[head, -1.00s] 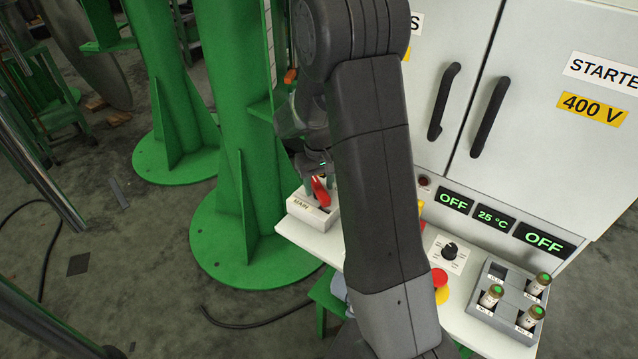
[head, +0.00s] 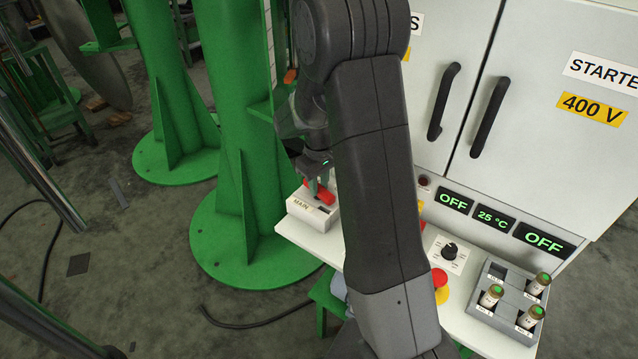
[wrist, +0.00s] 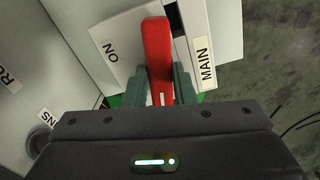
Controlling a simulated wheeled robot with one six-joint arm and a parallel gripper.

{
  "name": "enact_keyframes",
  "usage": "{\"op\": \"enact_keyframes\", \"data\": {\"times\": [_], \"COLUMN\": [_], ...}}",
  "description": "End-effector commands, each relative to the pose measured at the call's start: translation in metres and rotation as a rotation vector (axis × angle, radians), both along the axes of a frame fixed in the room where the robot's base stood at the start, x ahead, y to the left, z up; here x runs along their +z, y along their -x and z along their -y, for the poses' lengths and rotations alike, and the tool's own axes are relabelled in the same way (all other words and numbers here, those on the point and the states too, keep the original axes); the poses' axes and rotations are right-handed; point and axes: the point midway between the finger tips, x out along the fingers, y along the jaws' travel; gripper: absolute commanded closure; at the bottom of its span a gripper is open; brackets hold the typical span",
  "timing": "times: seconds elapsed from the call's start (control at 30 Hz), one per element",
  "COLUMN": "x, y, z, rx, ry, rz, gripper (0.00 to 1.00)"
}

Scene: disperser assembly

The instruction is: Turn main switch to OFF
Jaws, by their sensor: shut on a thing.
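The main switch is a white box (head: 314,213) labelled MAIN with a red lever (head: 321,194), at the left end of the white control shelf in the head view. In the wrist view the red lever (wrist: 157,58) stands between the two green-grey fingers of my gripper (wrist: 169,85), which is shut on it. The ON label (wrist: 112,52) lies left of the lever and the MAIN label (wrist: 204,63) right of it. My arm hides part of the shelf beside the switch in the head view.
Two displays (head: 454,200) on the panel read OFF, with 25 °C between them. A green column (head: 225,120) rises close behind the switch.

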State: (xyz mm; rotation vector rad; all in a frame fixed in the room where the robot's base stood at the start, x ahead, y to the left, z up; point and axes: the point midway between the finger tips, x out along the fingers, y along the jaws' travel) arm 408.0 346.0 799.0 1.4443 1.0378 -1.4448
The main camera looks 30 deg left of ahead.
Motion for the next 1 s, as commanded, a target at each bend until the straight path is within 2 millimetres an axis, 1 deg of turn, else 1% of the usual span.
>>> {"op": "enact_keyframes", "data": {"times": [0.2,0.4,0.6,0.97,1.0], "x": [0.0004,0.0004,0.0004,0.0004,0.0004], "y": [-0.0002,-0.0002,-0.0003,-0.0003,-0.0003], "z": [-0.0002,-0.0003,-0.0002,-0.0002,-0.0002], "rx": [0.136,0.218,0.252,0.257,0.257], "ry": [0.000,0.000,-0.001,-0.001,-0.001], "rz": [0.001,0.001,0.001,0.001,0.001], "gripper": [0.99,0.99,0.99,0.99,0.72]}}
